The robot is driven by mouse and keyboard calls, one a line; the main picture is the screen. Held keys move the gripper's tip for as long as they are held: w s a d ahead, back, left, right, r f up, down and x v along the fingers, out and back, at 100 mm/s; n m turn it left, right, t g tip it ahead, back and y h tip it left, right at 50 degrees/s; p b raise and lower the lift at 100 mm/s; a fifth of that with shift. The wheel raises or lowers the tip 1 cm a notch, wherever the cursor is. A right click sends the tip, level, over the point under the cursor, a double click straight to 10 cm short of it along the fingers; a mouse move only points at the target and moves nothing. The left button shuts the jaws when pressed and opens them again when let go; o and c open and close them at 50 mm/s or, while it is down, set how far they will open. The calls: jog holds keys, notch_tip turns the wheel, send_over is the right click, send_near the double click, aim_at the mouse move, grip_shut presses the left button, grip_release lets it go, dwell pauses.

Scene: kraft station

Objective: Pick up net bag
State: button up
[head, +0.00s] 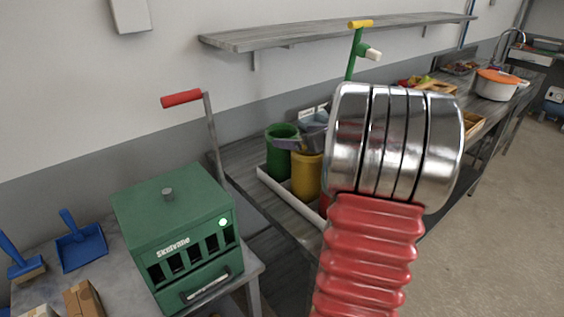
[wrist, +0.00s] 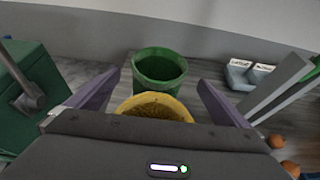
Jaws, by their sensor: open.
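I cannot make out a net bag clearly in either view. Small orange-brown round items (wrist: 276,141) lie at the lower right of the wrist view, and I cannot tell whether a net holds them. My gripper (wrist: 160,78) is open, its two grey-purple fingers spread wide with nothing seen between them but the canisters beyond. A green canister (wrist: 160,66) and a yellow canister (wrist: 152,104) show there, the yellow one partly hidden by my gripper body. In the head view, my gripper (head: 302,138) is by the canisters, and my arm hides much of the bench.
A green box machine (head: 175,235) with a red-handled lever (head: 182,98) stands at the left. A white tray edge (head: 290,212) runs along the canisters. Pale labelled items (wrist: 240,72) stand near the wall. A shelf (head: 330,32) hangs above; open floor (head: 510,215) lies right.

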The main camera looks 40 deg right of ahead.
aim_at(285, 136)
jog(key=shift+x, duration=2.65)
jog(key=shift+a, duration=0.1)
jog(key=shift+c, duration=0.6)
jog(key=c, duration=1.1)
notch_tip(285, 136, up, 28)
jog(key=shift+s, duration=0.1)
